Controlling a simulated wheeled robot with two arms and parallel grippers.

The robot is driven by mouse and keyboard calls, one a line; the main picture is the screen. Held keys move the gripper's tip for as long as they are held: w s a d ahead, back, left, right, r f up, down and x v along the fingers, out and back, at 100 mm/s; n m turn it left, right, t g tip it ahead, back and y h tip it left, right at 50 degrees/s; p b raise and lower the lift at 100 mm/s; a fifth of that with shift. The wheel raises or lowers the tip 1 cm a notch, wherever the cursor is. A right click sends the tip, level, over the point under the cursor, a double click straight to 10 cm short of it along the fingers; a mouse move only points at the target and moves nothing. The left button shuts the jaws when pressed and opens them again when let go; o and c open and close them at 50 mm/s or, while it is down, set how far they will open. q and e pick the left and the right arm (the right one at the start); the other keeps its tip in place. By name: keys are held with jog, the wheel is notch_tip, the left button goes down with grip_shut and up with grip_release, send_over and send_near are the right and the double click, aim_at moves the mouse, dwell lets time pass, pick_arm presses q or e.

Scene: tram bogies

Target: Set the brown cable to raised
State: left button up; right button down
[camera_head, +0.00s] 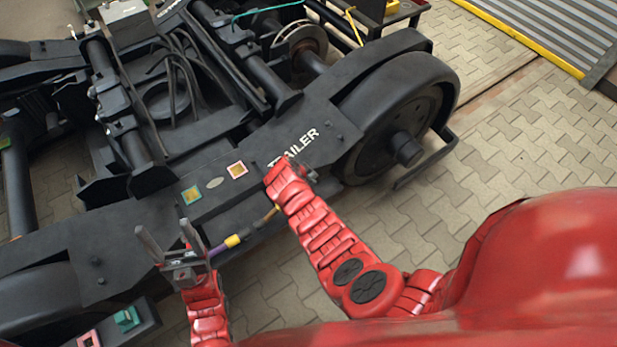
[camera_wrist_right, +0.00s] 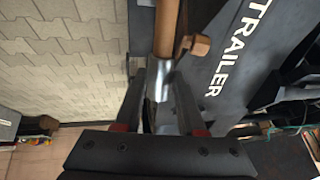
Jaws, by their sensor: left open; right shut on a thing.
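The brown cable (camera_wrist_right: 167,28) runs up from between my right gripper's fingers in the right wrist view. It has a silver end piece and a brown block beside it. My right gripper (camera_wrist_right: 159,82) is shut on the silver end of this cable. In the head view a short orange-brown piece (camera_head: 268,216) shows just left of my right arm, beside the bogie frame, and the arm hides the rest. My left gripper (camera_head: 166,232) is open and empty, with its fingers pointing up in front of the frame.
The dark bogie frame (camera_head: 235,152) marked TRAILER fills the upper left, with a wheel (camera_head: 405,110) at right. A purple cable with a yellow sleeve (camera_head: 232,241) lies close to my left gripper. Colored square plates sit on the frame. The paved floor (camera_head: 520,140) at right is clear.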

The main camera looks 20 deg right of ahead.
jog(key=c, duration=0.5)
grip_release()
jog(key=b+v, duration=0.1)
jog(key=v, duration=1.6)
jog(key=shift+s+r, duration=0.1)
jog(key=shift+r, duration=0.1)
